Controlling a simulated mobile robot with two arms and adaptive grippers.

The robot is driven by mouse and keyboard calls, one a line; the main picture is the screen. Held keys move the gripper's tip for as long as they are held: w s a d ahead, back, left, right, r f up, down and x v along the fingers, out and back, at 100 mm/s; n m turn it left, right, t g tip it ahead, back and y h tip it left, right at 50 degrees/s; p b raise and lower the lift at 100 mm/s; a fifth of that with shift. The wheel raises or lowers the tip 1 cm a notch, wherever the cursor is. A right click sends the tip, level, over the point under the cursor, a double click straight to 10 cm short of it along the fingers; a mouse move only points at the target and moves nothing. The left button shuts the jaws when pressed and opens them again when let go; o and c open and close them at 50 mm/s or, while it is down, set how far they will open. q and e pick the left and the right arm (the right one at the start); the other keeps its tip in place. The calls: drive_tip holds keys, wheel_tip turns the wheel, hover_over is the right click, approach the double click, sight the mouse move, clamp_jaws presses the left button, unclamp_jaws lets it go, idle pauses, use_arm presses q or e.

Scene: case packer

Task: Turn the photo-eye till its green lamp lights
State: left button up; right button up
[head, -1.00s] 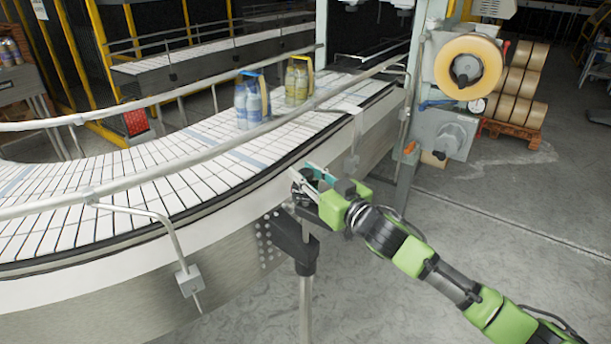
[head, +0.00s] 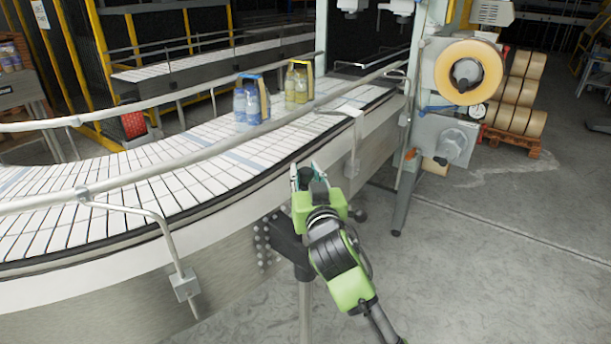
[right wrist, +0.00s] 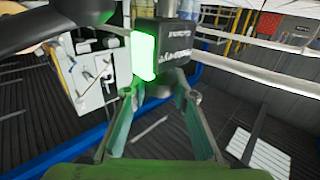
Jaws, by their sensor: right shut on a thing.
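The photo-eye (right wrist: 178,48) is a dark box with white lettering in the right wrist view, and its lamp (right wrist: 145,55) glows bright green. My right gripper (right wrist: 158,95) has a finger on each side of the photo-eye's lower part and is shut on it. In the head view my right gripper (head: 308,176) is at the conveyor's outer side, above a dark bracket (head: 285,243) on a grey post (head: 305,300). The gripper mostly hides the photo-eye there. My left gripper is not in view.
The curved conveyor (head: 150,190) with its side rail runs just beyond my gripper. Blue bottles (head: 247,105) and yellow bottles (head: 297,85) stand on it. A machine with a tape roll (head: 468,70) stands to the right. The floor at right is open.

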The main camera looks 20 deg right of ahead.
idle(0.4)
drive_tip(key=o, duration=1.2)
drive_tip(key=shift+c, duration=0.2)
drive_tip(key=s+a, duration=0.1)
drive_tip(key=s, duration=1.1)
drive_tip(key=shift+a, duration=0.2)
drive_tip(key=shift+w, duration=0.1)
